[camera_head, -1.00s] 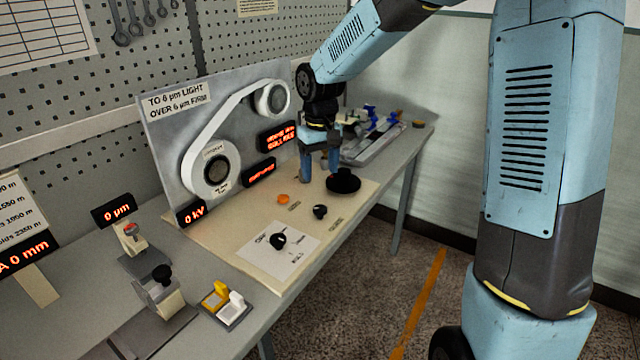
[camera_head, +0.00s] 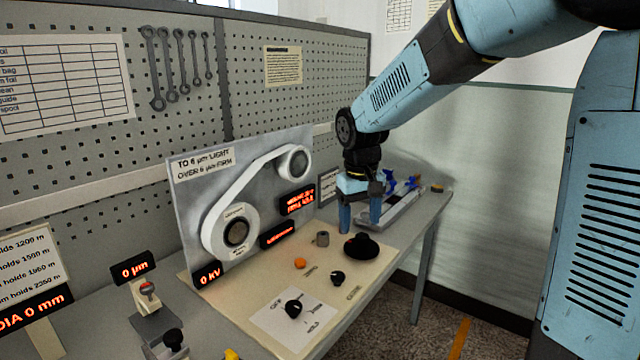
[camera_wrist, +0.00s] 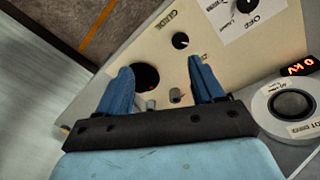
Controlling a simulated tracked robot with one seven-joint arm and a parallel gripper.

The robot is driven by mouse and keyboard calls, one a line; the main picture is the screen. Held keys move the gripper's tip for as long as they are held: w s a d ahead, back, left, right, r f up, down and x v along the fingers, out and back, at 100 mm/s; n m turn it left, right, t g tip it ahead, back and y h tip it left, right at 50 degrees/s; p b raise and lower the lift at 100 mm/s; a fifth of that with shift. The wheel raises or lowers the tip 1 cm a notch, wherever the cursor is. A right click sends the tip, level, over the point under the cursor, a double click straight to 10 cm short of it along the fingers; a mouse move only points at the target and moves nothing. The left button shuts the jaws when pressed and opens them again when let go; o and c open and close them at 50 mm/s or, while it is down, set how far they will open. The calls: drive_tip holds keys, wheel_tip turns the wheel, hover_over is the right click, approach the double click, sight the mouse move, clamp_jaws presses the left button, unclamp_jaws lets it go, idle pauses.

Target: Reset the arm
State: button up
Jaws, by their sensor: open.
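My gripper (camera_head: 360,226) is open and empty, pointing down above the far end of the cream control panel (camera_head: 215,300). In the wrist view its two blue fingers (camera_wrist: 161,66) are spread, with nothing between their tips. A small grey cylinder (camera_head: 322,238) stands on the panel left of the fingers and apart from them. The wrist view shows a grey cylinder (camera_wrist: 175,95) and a second small grey piece (camera_wrist: 150,104) beside it. A large round black knob (camera_head: 362,246) is just below the right finger in the head view.
An orange button (camera_head: 299,263) and black knobs (camera_head: 338,278) (camera_head: 293,308) sit on the panel. A tray with blue parts (camera_head: 405,205) lies beyond. Open air is above and to the right.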

drive_tip(key=s+d+r+m+t, duration=0.2)
drive_tip(key=s+d, duration=0.5)
drive_tip(key=s, duration=0.4)
drive_tip(key=s+d+r+m+t, duration=0.2)
drive_tip(key=s+d+r, duration=0.3)
drive_tip(key=s, duration=0.6)
drive_tip(key=shift+d+r+t+y, duration=0.3)
drive_tip(key=shift+d, duration=0.65)
